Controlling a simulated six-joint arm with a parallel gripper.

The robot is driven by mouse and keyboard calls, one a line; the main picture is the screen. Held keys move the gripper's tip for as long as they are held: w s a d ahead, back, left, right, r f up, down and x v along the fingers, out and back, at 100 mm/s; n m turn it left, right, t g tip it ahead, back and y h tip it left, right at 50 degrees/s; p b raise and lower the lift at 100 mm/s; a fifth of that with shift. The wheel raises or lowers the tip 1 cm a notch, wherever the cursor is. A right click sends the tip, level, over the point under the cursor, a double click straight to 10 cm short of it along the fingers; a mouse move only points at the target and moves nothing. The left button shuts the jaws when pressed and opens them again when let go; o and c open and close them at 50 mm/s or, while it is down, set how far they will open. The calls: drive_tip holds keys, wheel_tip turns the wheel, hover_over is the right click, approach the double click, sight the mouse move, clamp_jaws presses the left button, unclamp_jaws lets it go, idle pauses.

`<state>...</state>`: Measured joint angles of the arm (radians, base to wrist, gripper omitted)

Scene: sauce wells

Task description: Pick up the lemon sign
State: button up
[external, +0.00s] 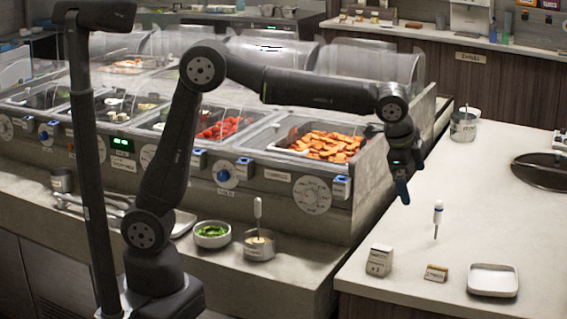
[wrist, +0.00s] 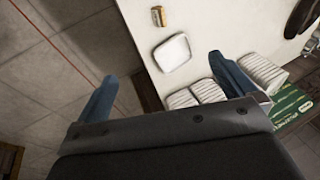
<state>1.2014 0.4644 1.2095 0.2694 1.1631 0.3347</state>
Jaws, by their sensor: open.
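Two small label stands are on the right counter in the external view: a white one (external: 380,260) and a lower tan one with an orange-brown top (external: 436,273). Their print is too small to read, so I cannot tell which, if either, is the lemon sign. A small tan block, perhaps the same tan stand, shows at the top of the wrist view (wrist: 158,16). My gripper (external: 402,190) hangs in the air, fingers down, near the counter's left edge.
A white square dish (external: 493,280) is right of the tan stand. Striped folded cloths (wrist: 208,90) and a green box (wrist: 292,112) show in the wrist view. The food bar (external: 300,130) borders the counter's left.

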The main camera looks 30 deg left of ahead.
idle(0.3)
drive_tip(key=c, duration=0.4)
drive_tip(key=shift+c, duration=0.2)
drive_tip(key=m+y, duration=0.2)
drive_tip(key=m, duration=1.6)
approach(437, 272)
drive_tip(key=f, duration=0.3)
drive_tip(key=shift+w+d+f+t, duration=0.15)
drive_tip(key=shift+w+f+t, duration=0.15)
drive_tip(key=shift+x, duration=2.65)
